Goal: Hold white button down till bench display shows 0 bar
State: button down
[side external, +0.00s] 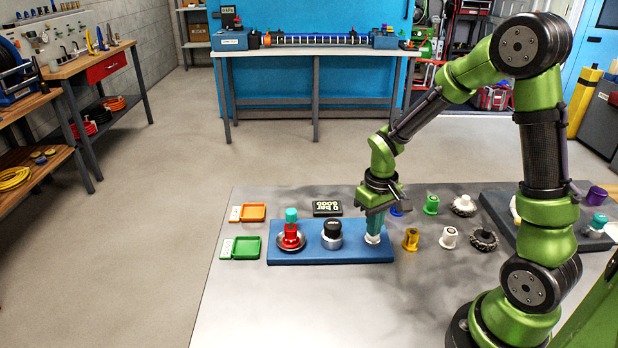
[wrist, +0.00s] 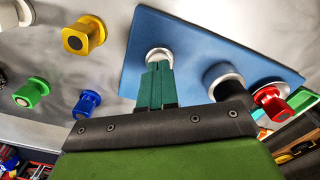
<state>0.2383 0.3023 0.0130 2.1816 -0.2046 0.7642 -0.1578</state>
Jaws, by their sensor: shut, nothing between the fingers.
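The white button (side external: 372,239) sits in a pale ring at the right end of the blue bench plate (side external: 290,254). My gripper (side external: 374,230) is shut and points down with its teal fingertips right over the button, apparently touching it. In the wrist view the shut fingertips (wrist: 157,66) cover most of the button, and its pale ring (wrist: 158,52) shows just beyond them. I cannot tell how far the button is pressed. The bench display (side external: 327,208) stands behind the plate; its upper line appears to read 0 bar, with small digits below.
A black knob (side external: 332,229) and a red fitting (side external: 290,238) on a metal dish share the blue plate. The front of the bench is clear.

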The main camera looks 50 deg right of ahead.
notch_tip(320, 180, up, 7)
dwell(0.8)
jog(key=shift+f, duration=0.1)
jog(key=s+a+r+t+y, duration=0.1)
jog(key=s+a+r+t, duration=0.2)
jog(key=s+a+r, duration=0.1)
jog(key=s+a+r+m+t+y, duration=0.1)
jog(key=s+a+r+t, duration=0.3)
jog(key=r, duration=0.5)
jog(key=a, duration=0.2)
jog(key=shift+s+a, duration=0.35)
jog(key=c, duration=1.8)
grip_release()
jog(key=shift+r, duration=0.1)
